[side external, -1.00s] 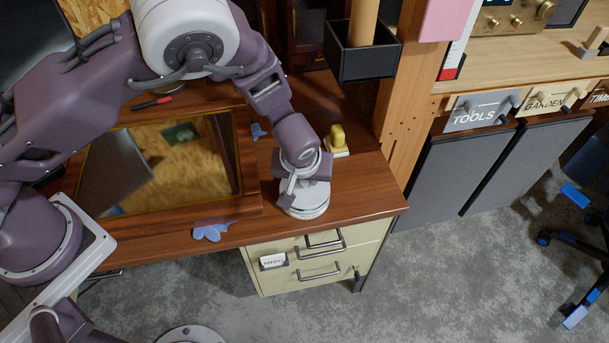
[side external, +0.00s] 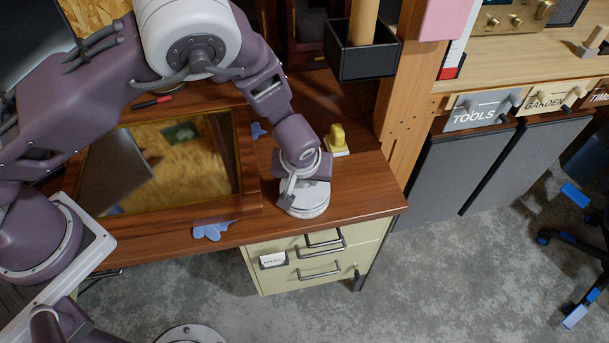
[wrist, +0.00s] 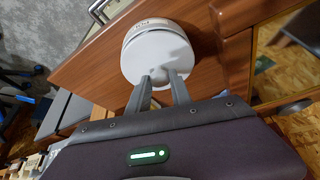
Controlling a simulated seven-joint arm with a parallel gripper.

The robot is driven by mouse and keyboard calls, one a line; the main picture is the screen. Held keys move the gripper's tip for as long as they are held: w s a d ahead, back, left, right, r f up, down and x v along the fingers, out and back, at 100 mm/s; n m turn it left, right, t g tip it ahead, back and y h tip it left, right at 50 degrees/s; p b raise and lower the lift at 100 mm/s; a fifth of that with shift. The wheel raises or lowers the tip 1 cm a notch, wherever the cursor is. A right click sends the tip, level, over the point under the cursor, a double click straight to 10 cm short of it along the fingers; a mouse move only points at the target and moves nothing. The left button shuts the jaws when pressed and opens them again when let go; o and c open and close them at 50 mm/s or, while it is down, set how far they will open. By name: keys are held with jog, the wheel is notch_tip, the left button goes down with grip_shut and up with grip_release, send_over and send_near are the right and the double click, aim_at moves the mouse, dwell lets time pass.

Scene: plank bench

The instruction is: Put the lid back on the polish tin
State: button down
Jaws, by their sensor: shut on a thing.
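The polish tin (wrist: 148,24) is white and round, with small dark marks on its side, and stands on the brown bench top. The white round lid (wrist: 155,50) is over the tin in the wrist view, with its rim close to the tin's edge. I cannot tell whether it is fully seated. My gripper (wrist: 161,76) is shut on the lid at its near part, with both grey fingers reaching it. In the side external view the white round shape (side external: 304,208) shows below my wrist near the bench's front right corner. My fingertips are mostly hidden there.
A framed mirror-like panel (side external: 250,190) lies left of the tin. A yellow-handled object (side external: 337,138) stands behind it. A blue cloth-like piece (side external: 213,230) lies at the front edge. A wooden post (side external: 390,150) with a dark box (side external: 362,62) rises at the back right.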

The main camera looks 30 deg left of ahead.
dwell(0.3)
jog(key=c, duration=1.1)
grip_release()
jog(key=shift+o, duration=0.5)
jog(key=o, duration=0.4)
jog(key=shift+r, duration=3.5)
